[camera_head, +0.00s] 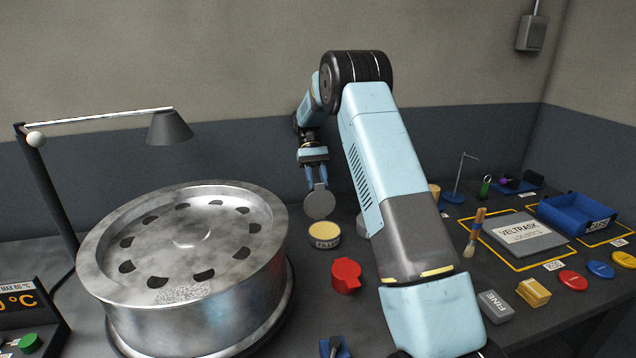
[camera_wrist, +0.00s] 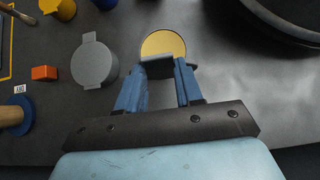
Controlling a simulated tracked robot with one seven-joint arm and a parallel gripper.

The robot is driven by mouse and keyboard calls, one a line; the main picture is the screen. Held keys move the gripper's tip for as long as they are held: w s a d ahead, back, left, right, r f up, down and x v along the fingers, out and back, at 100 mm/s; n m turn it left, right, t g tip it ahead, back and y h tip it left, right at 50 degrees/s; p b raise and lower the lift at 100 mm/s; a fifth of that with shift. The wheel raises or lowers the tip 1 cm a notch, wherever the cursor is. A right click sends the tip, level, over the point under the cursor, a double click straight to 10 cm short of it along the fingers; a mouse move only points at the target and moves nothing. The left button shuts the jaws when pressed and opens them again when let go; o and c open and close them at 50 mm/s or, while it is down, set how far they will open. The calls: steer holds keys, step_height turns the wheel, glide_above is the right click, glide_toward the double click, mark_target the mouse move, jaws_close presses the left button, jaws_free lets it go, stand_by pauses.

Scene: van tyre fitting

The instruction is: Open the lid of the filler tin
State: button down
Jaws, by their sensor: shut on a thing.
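The filler tin (camera_head: 325,240) stands on the bench between the wheel and my arm, its pale yellow filling showing. In the wrist view the filling of the tin (camera_wrist: 164,44) shows as a yellow disc just beyond my fingertips. The round grey lid (camera_head: 319,204) hangs upright, tilted on edge, below my gripper (camera_head: 314,164), over the tin's far side. I cannot tell whether its lower edge touches the rim. In the wrist view my gripper (camera_wrist: 158,72) is shut on the lid (camera_wrist: 157,64), which shows nearly edge-on between the blue fingers.
A large wheel rim (camera_head: 185,245) stands close on the left, with a lamp (camera_head: 170,127) behind it. A red pot (camera_head: 346,276) stands in front of the tin. A grey tabbed round thing (camera_wrist: 95,63) lies left of the tin in the wrist view. A blue bin (camera_head: 578,214) is far right.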

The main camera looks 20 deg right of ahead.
steer(key=shift+f, duration=0.25)
steer(key=c, duration=0.8)
jaws_free()
steer(key=shift+r, duration=0.1)
steer(key=shift+o, duration=0.4)
steer(key=shift+r, duration=0.55)
steer(key=s+r, duration=1.1)
steer(key=s, duration=0.3)
steer(key=shift+r, duration=0.4)
steer(key=shift+r, duration=0.1)
